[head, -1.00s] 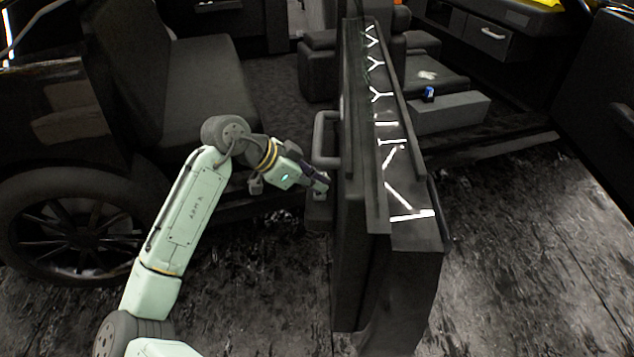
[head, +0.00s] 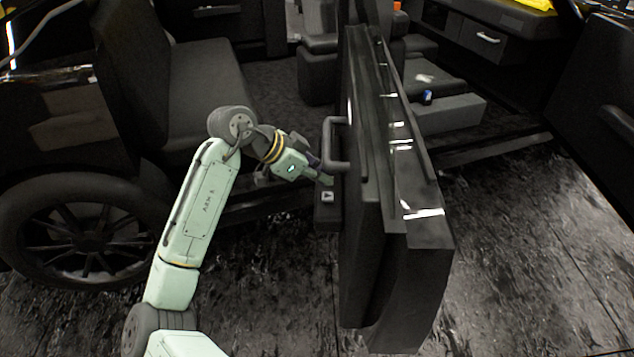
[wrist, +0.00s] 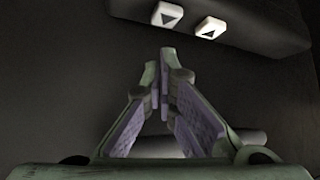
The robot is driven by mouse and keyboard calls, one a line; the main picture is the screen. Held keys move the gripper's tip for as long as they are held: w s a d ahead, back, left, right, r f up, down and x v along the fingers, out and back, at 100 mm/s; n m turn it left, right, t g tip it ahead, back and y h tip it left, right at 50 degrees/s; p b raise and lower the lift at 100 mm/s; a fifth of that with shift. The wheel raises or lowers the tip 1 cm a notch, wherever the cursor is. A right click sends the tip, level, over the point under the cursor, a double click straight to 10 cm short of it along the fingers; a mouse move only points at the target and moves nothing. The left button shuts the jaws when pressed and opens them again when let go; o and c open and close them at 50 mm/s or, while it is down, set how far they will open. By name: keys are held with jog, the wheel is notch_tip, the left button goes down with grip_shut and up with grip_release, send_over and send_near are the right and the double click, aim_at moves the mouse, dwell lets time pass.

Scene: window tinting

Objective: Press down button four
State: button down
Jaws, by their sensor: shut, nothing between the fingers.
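Two white buttons with dark triangle marks sit on a dark control block on the inner side of the door. In the wrist view, the left button (wrist: 167,14) has a triangle pointing down and the right button (wrist: 210,28) has one pointing up. I cannot tell which is button four. In the head view one white button (head: 328,197) shows on the block (head: 327,217). My gripper (head: 329,180) is shut and empty, just above this button in the picture. In the wrist view my gripper's tips (wrist: 165,52) are below the buttons in the picture, apart from them.
The open black door (head: 400,275) stands upright, with a grab handle (head: 328,145) close to my gripper. A vehicle seat (head: 195,95) and a wheel (head: 80,235) are at left. A small blue item (head: 427,97) lies beyond the door. Bare floor lies on both sides.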

jog(key=b+v, duration=0.1)
jog(key=v, duration=0.7)
jog(key=shift+a+r, duration=0.2)
jog(key=shift+a, duration=0.1)
jog(key=shift+w, duration=0.1)
dwell(1.3)
